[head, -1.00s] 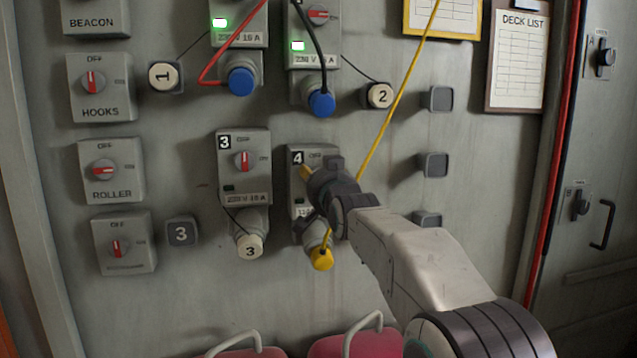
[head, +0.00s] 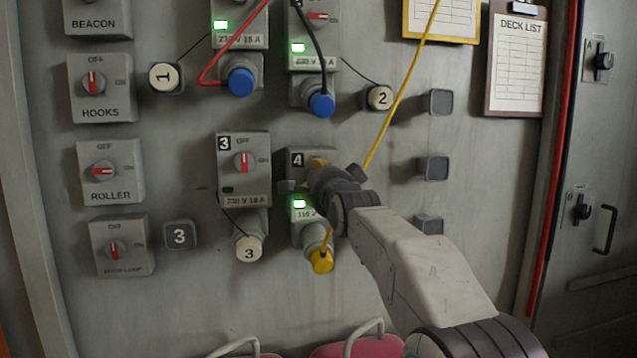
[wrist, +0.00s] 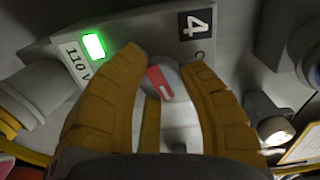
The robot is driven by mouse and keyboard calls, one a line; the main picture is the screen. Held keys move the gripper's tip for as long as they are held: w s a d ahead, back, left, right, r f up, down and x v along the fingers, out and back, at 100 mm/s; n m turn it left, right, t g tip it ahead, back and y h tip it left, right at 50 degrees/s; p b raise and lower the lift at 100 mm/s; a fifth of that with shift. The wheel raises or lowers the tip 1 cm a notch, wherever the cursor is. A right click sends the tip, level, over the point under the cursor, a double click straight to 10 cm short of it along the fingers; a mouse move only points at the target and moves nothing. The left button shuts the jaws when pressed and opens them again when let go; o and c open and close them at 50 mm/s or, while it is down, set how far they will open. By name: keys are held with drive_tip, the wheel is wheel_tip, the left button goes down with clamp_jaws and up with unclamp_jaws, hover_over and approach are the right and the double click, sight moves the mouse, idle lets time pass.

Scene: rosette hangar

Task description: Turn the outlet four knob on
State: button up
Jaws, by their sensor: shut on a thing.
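The outlet four box (head: 297,158) is marked with a 4 and sits on the grey wall panel, right of outlet three. Its green lamp (head: 299,204) is lit; the lamp also glows in the wrist view (wrist: 93,46). The outlet four knob (wrist: 160,82), with a red bar, lies between the yellow fingers in the wrist view. In the head view my gripper covers it. My gripper (head: 318,166) is shut on the knob; the fingers also show in the wrist view (wrist: 165,75). A yellow plug (head: 322,260) with a yellow cable sits in the socket below.
The outlet three box (head: 243,165) is close on the left, with a dark lamp and a capped socket (head: 249,248). Above, a blue plug (head: 322,104) carries a black cable. The yellow cable (head: 401,88) runs up beside my gripper.

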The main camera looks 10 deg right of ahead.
drive_tip(key=shift+m, duration=1.5)
drive_tip(key=shift+r, duration=0.1)
drive_tip(key=o, duration=1.2)
drive_tip(key=s, duration=1.2)
